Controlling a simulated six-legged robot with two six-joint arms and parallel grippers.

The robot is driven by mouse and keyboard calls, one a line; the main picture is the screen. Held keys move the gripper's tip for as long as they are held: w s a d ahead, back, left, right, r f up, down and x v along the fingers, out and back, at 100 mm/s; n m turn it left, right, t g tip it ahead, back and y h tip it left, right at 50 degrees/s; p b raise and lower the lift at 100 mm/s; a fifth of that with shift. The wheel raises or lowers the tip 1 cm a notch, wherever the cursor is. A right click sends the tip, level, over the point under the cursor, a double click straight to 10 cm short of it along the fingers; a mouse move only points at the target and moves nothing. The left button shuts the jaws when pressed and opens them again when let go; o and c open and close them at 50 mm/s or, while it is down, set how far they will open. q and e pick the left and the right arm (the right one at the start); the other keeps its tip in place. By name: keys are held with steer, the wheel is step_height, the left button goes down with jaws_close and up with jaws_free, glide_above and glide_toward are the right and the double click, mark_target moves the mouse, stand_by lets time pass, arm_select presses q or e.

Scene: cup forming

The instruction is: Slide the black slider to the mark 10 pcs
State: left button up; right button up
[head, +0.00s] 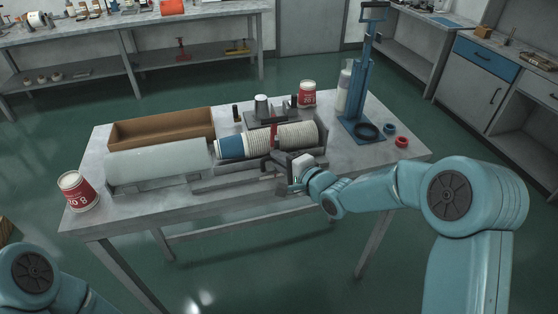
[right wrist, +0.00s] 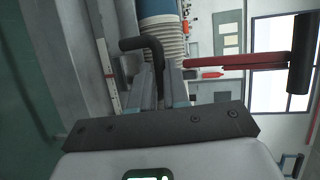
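The black slider (right wrist: 147,45) shows in the right wrist view as a bent black bar. Its lower end runs down between the two fingers of my right gripper (right wrist: 160,88), which look closed on it from both sides. A pale strip with small marks (right wrist: 106,68), probably the scale, lies left of the slider; its writing is too small to read. In the head view my right gripper (head: 281,183) is at the front edge of the bench device, below the row of stacked paper cups (head: 257,144). The slider is hard to make out there. My left gripper is out of view.
A red lever (right wrist: 235,61) with a black grip stands right of the fingers. The table's front edge is close to my right gripper.

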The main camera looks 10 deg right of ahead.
steer(key=shift+o, duration=0.4)
steer(key=shift+s, duration=0.1)
steer(key=shift+s+d, duration=0.25)
steer(key=b+v, duration=0.2)
steer(key=v, duration=1.3)
steer(key=shift+s, duration=0.4)
steer(key=shift+d+r, duration=0.15)
steer(key=shift+r, duration=0.05)
